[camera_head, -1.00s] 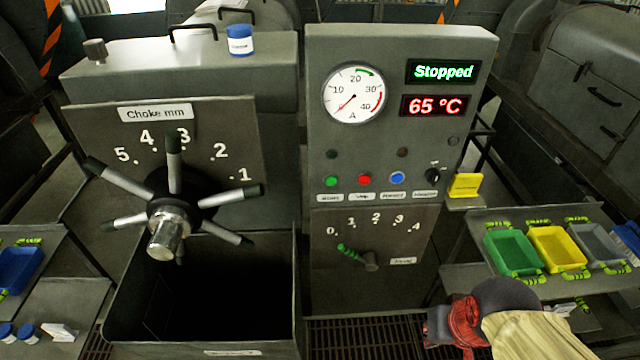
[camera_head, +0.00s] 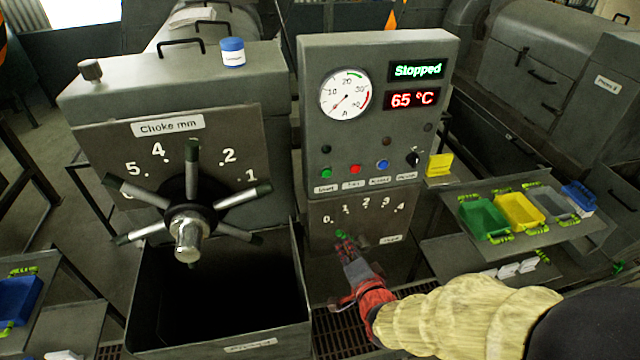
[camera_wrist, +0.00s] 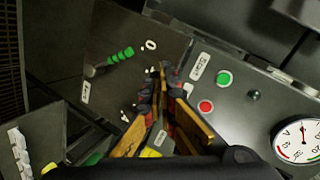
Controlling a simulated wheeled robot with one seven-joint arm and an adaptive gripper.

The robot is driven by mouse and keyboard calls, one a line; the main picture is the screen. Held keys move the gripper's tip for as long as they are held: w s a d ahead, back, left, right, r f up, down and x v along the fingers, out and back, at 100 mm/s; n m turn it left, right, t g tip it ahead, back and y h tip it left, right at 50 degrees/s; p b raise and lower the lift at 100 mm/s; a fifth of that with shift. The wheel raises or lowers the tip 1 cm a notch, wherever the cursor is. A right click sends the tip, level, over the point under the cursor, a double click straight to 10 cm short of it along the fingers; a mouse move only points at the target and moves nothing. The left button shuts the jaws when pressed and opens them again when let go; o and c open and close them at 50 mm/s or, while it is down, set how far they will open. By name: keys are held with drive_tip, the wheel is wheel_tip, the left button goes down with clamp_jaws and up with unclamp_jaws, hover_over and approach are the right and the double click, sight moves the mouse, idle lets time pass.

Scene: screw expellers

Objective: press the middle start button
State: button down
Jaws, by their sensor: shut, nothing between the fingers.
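The green start button (camera_head: 326,173) is on the grey control panel (camera_head: 440,60) of the middle machine, leftmost in a row with a red button (camera_head: 355,169) and a blue button (camera_head: 383,165). The wrist view also shows the green button (camera_wrist: 224,79), right of my fingertips, and the red one (camera_wrist: 206,107). The display (camera_head: 418,70) reads "Stopped". My gripper (camera_head: 343,242) is shut and empty, below the button row, in front of the lower 0–4 scale plate. In the wrist view my gripper (camera_wrist: 167,72) points at the panel, apart from the green button.
A green-handled lever (camera_wrist: 115,57) is left of my fingers in the wrist view. The choke handwheel (camera_head: 188,215) and open bin (camera_head: 215,345) are to the left. A shelf with green (camera_head: 484,218) and yellow (camera_head: 519,210) trays is to the right.

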sight(327, 171)
wheel_tip(327, 171, up, 10)
drive_tip(key=w+a+m+t+y, duration=0.1)
drive_tip(key=m+t, duration=0.3)
drive_tip(key=shift+w+m, duration=0.3)
drive_tip(key=shift+m, duration=0.1)
drive_tip(key=p+x, duration=0.1)
drive_tip(key=x, duration=1.2)
drive_tip(key=shift+w, duration=0.35)
drive_tip(key=shift+w+r, duration=0.1)
drive_tip(key=shift+w, duration=0.05)
drive_tip(key=shift+a, duration=0.1)
drive_tip(key=shift+w+a+b, duration=0.15)
drive_tip(key=shift+w+b, duration=0.45)
drive_tip(key=shift+b, duration=0.55)
drive_tip(key=shift+w+r, duration=0.1)
drive_tip(key=shift+r, duration=0.05)
